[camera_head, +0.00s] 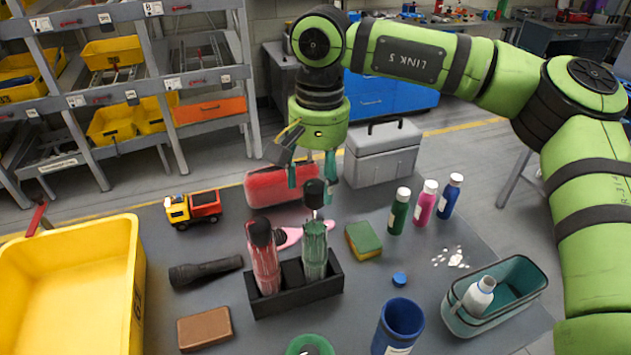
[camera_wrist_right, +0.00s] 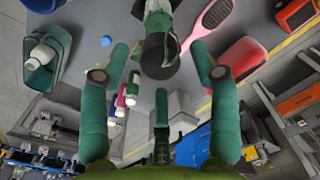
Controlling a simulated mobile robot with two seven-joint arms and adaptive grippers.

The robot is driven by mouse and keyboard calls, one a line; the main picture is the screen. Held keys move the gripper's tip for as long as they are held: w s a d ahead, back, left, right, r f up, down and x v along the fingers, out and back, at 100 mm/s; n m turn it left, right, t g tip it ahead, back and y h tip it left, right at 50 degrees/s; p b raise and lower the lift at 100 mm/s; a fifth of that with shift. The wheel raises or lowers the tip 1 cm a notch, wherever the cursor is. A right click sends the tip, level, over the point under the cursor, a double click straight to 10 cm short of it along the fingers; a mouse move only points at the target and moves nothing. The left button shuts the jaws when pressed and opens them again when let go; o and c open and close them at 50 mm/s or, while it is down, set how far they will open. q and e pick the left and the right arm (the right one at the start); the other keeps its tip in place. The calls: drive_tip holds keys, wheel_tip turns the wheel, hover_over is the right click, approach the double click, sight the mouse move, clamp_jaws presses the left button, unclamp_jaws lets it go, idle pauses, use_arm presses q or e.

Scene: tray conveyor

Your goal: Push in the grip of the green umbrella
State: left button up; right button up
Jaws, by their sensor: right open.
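The green umbrella (camera_head: 314,252) stands upright in the right slot of a black holder (camera_head: 300,299). Its dark grip (camera_head: 315,190) sticks up above the folded canopy, with a length of shaft showing between them. My right gripper (camera_head: 311,176) is open and points down, close to the top of the grip. In the right wrist view the grip (camera_wrist_right: 159,58) lies between the spread fingers of the right gripper (camera_wrist_right: 160,50), with nothing clamped. I cannot tell whether any finger touches it. My left gripper is out of view.
A red umbrella (camera_head: 264,262) stands in the holder's left slot. A pink hairbrush (camera_head: 290,236), a sponge (camera_head: 363,240), a flashlight (camera_head: 206,271) and a blue cup (camera_head: 398,325) lie around it. Behind are a red case (camera_head: 281,188) and grey toolbox (camera_head: 383,157). Several bottles stand right.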

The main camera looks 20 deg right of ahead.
sight(315, 226)
drive_tip(key=shift+s+f, duration=0.1)
drive_tip(key=shift+f, duration=0.95)
drive_tip(key=shift+c, duration=0.8)
clamp_jaws()
wheel_tip(315, 226, down, 6)
drive_tip(key=b, duration=0.5)
drive_tip(key=shift+f, duration=0.25)
drive_tip(key=shift+s, duration=0.15)
drive_tip(key=shift+o, duration=0.7)
unclamp_jaws()
drive_tip(key=shift+w+f, duration=0.1)
drive_tip(key=shift+w, duration=0.1)
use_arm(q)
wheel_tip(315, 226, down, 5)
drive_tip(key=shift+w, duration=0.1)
